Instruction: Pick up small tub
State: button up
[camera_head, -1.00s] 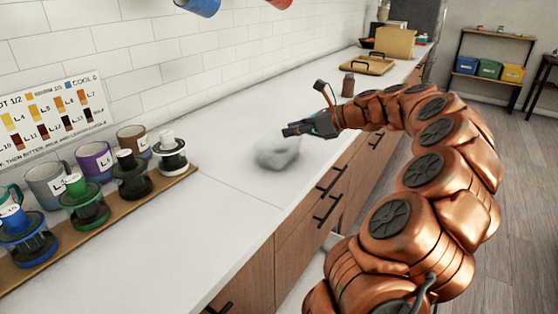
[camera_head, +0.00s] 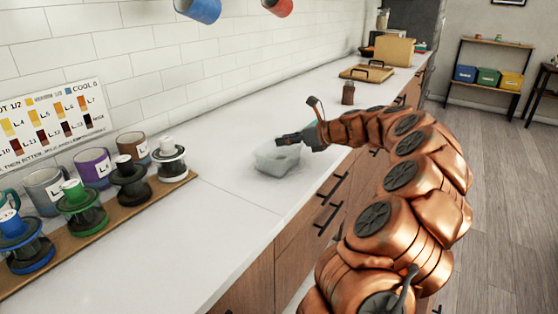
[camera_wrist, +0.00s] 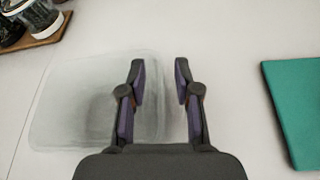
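The small tub (camera_head: 277,160) is a translucent, pale grey box standing on the white counter, in the middle of the head view. In the wrist view the tub (camera_wrist: 70,112) lies to the left and under the fingers, its outline faint against the counter. My gripper (camera_head: 278,142) is at the tub's top right edge in the head view.
A wooden board (camera_head: 113,205) with several mugs and lidded jars stands at the left. A green flat object (camera_wrist: 297,110) lies right of my gripper in the wrist view. A brown jar (camera_head: 348,93) and a tray (camera_head: 367,73) stand farther back. Counter around the tub is clear.

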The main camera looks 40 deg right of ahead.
jog(key=shift+w, duration=0.1)
jog(key=shift+c, duration=0.2)
grip_shut()
jog(key=shift+r, duration=0.2)
